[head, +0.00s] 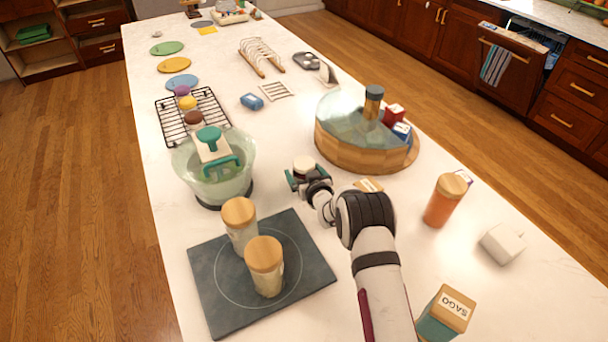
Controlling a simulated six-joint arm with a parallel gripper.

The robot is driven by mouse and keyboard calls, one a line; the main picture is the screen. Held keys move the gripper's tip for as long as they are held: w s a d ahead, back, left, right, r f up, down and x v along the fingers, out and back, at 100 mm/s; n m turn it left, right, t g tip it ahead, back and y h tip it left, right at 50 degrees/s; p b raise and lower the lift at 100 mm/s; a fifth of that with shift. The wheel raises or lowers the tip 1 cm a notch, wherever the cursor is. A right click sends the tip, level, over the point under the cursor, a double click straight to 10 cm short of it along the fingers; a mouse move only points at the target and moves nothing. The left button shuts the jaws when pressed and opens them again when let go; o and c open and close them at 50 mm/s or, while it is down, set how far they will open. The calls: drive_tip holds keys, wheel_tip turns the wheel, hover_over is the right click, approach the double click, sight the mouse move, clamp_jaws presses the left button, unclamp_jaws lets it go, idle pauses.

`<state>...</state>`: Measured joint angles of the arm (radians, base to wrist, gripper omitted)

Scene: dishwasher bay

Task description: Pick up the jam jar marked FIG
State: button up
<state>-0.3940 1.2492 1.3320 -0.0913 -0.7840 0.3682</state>
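My gripper (304,178) is low over the counter near the middle, its teal-tipped fingers pointing away from my body. A small jar with a cream lid (303,164) stands at the fingers and seems to sit between or just beyond them. Its lower part is partly hidden by the gripper, and I cannot tell whether the fingers touch it. No FIG marking can be read on it or on any other jar in this view.
Two wood-lidded jars (265,262) stand on a dark slab (215,290). A glass bowl (235,170) is left of my gripper, and a domed wooden container (355,152) is to the right. An orange jar (440,207) and a SAGO canister (440,318) stand nearer right.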

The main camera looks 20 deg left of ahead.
clamp_jaws()
drive_tip(key=shift+r, duration=0.1)
idle(0.3)
